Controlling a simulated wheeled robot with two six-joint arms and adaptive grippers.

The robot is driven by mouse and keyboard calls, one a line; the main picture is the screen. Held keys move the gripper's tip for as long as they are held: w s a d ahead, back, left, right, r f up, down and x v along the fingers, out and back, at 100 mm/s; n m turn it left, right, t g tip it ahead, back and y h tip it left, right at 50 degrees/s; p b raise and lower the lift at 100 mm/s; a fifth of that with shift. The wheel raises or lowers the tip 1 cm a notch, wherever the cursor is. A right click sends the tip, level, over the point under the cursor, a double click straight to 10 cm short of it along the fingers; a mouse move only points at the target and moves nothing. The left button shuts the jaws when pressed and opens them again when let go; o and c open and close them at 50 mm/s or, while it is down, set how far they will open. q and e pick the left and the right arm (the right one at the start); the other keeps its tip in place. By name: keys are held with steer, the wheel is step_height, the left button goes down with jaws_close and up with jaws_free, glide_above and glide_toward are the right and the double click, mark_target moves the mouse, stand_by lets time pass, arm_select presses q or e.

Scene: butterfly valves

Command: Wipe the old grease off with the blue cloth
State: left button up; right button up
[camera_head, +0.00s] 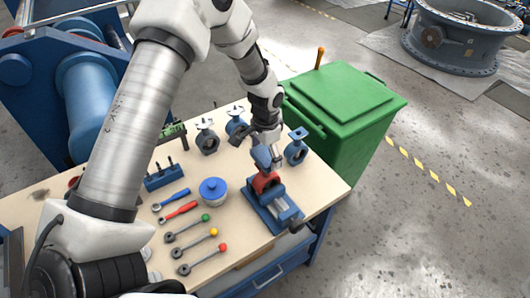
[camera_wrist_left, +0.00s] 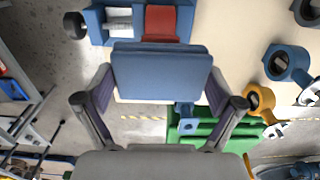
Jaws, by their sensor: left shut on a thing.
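My left gripper (camera_head: 264,137) is shut on the blue cloth (camera_head: 262,157), which shows as a flat folded pad between the two fingers in the left wrist view (camera_wrist_left: 160,74). The cloth is just above the red valve body (camera_head: 265,181), which sits in the blue vise (camera_head: 281,213) near the bench's right edge. I cannot tell whether cloth and valve touch. In the left wrist view the red valve body (camera_wrist_left: 161,22) and the vise (camera_wrist_left: 126,38) show beyond the cloth, partly hidden by it. I cannot make out grease on the valve. My right gripper is not in view.
The bench (camera_head: 240,238) carries a blue-lidded tub (camera_head: 213,190), several coloured-handled tools (camera_head: 187,232) and a blue rack (camera_head: 165,176) left of the vise. A blue-grey valve (camera_head: 296,150) stands close behind it. A green bin (camera_head: 340,105) stands beside the bench.

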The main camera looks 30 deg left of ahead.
arm_select(q)
steer(key=r, duration=0.1)
steer(key=r+p, duration=0.1)
steer(key=shift+w+d+r, duration=0.2)
steer(key=shift+w+r, duration=0.1)
steer(key=shift+r, duration=0.05)
steer(key=shift+r+p, duration=0.4)
steer(key=shift+p, duration=0.05)
step_height(320, 180, up, 2)
steer(key=shift+s+a+r+p, duration=0.15)
steer(key=shift+p, duration=0.8)
steer(key=shift+r+p, duration=0.5)
steer(key=shift+r, duration=0.15)
